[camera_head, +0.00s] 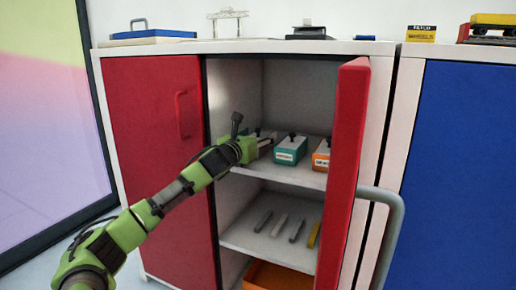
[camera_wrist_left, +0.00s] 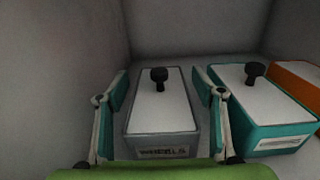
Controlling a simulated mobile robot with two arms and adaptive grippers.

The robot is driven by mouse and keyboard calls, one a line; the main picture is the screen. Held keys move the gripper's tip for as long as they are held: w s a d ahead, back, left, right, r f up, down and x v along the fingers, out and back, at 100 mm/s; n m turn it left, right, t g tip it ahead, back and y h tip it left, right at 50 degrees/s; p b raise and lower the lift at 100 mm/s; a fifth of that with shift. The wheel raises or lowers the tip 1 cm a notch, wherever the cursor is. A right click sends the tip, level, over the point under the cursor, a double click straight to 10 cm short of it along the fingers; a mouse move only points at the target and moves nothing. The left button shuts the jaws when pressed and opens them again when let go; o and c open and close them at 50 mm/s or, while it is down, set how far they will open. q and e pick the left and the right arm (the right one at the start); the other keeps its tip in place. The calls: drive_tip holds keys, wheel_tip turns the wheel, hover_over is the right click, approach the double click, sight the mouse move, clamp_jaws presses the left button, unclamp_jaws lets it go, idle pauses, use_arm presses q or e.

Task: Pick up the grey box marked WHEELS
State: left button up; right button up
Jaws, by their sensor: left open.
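The grey box marked WHEELS (camera_wrist_left: 162,104), with a white lid and black knob, sits on the cupboard's upper shelf. In the wrist view its label faces me, somewhat blurred. My left gripper (camera_wrist_left: 162,88) is open, with one finger on each side of the box and the knob between them. Gaps show between fingers and box, so it is not gripped. In the head view my left gripper (camera_head: 264,142) reaches into the cupboard and hides most of the box. My right gripper is not in view.
A teal box (camera_head: 290,150) stands close on the right, near the right finger, then an orange box (camera_head: 321,155). The open red door (camera_head: 345,165) bounds the right side; the closed red door (camera_head: 155,130) is left. Bars (camera_head: 279,225) lie on the lower shelf (camera_head: 240,237).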

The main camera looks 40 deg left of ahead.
use_arm(q)
drive_tip(key=shift+w, duration=0.1)
drive_tip(key=c, duration=1.4)
drive_tip(key=shift+r, duration=0.15)
drive_tip(key=shift+r, duration=0.1)
